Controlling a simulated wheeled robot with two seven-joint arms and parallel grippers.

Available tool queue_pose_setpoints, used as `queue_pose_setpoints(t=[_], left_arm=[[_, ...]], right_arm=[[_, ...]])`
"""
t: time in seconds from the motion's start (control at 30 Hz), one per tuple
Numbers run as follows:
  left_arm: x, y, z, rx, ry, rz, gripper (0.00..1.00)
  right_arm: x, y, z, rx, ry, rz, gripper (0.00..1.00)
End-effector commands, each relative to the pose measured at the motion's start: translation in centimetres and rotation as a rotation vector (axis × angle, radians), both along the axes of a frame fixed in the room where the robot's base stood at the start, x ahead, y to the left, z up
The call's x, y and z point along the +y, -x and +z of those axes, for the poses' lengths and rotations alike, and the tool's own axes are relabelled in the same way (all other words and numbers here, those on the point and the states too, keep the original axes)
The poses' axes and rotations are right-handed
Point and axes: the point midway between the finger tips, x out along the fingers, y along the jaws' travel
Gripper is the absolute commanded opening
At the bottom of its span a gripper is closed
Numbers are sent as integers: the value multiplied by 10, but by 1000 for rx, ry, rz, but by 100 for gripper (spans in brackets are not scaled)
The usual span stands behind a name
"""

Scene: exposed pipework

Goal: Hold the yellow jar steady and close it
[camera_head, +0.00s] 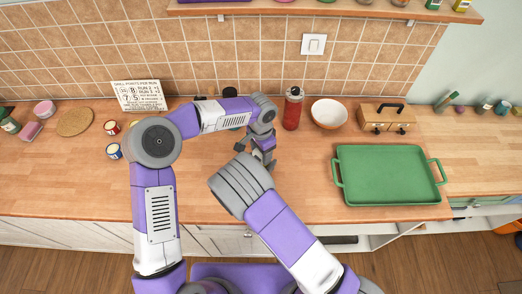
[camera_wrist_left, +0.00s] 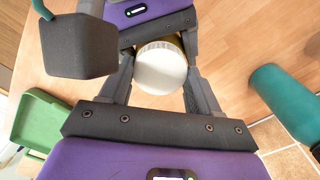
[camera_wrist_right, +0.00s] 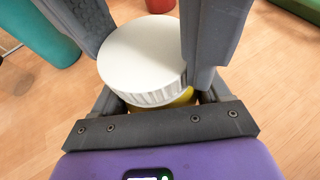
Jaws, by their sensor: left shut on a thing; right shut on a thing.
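The yellow jar (camera_wrist_right: 178,101) shows as a thin yellow strip under its white ribbed lid (camera_wrist_right: 143,55) in the right wrist view. The lid also shows in the left wrist view (camera_wrist_left: 160,70), with a little yellow behind it. The lid sits over the jar; I cannot tell how tightly. My left gripper (camera_head: 262,150) is shut on the lid, a finger on either side. My right gripper (camera_wrist_right: 155,100) is shut on the yellow body below it. In the head view my right forearm hides the jar and my right gripper.
A red bottle (camera_head: 292,110) and a white-orange bowl (camera_head: 329,114) stand behind and right of the grippers. A green tray (camera_head: 388,176) lies to the right, with a wooden box (camera_head: 386,117) behind it. Small cans (camera_head: 114,151) stand at the left. A teal bottle (camera_wrist_left: 287,103) is close by.

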Motion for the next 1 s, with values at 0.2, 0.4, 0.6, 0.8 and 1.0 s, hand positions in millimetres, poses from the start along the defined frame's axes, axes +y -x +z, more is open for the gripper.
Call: queue_pose_setpoints(t=[0.2, 0.4, 0.6, 0.8, 1.0], left_arm=[[0, -1, 0, -2, 0, 1, 26], [0, 0, 0, -1, 0, 3, 88], [0, 1, 0, 1, 1, 2, 88], [-1, 0, 15, -1, 0, 2, 88], [0, 0, 41, -3, 0, 2, 88]], right_arm=[[0, 0, 0, -1, 1, -1, 0], [0, 0, 0, -1, 0, 0, 0], [0, 0, 0, -1, 0, 1, 0], [0, 0, 0, 0, 0, 1, 0], [0, 0, 0, -1, 0, 0, 0]])
